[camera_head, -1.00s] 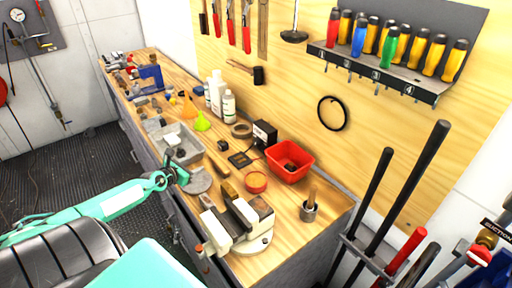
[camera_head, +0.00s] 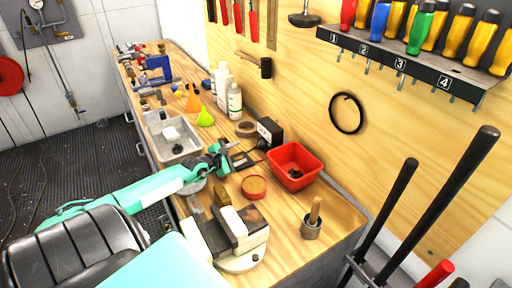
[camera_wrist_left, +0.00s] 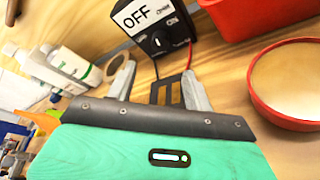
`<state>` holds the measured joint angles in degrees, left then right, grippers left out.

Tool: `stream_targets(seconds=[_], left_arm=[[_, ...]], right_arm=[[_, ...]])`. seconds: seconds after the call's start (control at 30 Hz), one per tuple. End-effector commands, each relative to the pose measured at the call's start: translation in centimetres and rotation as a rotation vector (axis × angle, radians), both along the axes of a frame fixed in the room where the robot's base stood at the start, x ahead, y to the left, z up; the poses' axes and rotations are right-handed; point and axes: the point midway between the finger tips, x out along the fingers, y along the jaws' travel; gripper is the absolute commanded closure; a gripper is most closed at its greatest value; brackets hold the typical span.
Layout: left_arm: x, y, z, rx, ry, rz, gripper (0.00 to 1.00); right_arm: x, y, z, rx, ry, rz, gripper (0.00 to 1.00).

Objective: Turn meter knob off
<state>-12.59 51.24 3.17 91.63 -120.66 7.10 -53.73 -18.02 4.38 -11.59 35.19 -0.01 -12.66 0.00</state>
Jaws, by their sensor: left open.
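The meter (camera_head: 269,132) is a small black box with a white face, standing on the wooden bench near the pegboard wall. In the left wrist view, the meter's face (camera_wrist_left: 135,15) carries a large OFF label, with smaller ON lettering at right. Its dark round knob (camera_wrist_left: 157,41) sits below the labels; which way it points I cannot tell for sure. My left gripper (camera_head: 226,150) is open and empty over the bench, apart from the meter and just in front of it. Its spread fingers (camera_wrist_left: 158,82) show below the meter in the wrist view. My right gripper is not in view.
A red bin (camera_head: 294,181) stands right of the meter and a round red-rimmed dish (camera_head: 254,187) nearer me. White bottles (camera_head: 234,101) stand at left of the meter. A vise (camera_head: 238,240) occupies the near bench. A red wire runs from the meter.

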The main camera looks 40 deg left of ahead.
Motion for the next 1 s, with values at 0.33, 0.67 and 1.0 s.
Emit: stream_targets(seconds=[0.33,0.67,1.0], left_arm=[[3.7,0.0,-1.0,0.000,-0.001,0.000,0.48],[7.0,0.0,-2.0,-0.001,-0.001,0.000,0.48],[9.5,0.0,-2.8,-0.001,0.000,0.000,0.48]], right_arm=[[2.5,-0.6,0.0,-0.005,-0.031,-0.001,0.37],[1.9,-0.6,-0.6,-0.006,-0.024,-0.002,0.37],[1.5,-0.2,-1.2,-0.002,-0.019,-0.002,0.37]])
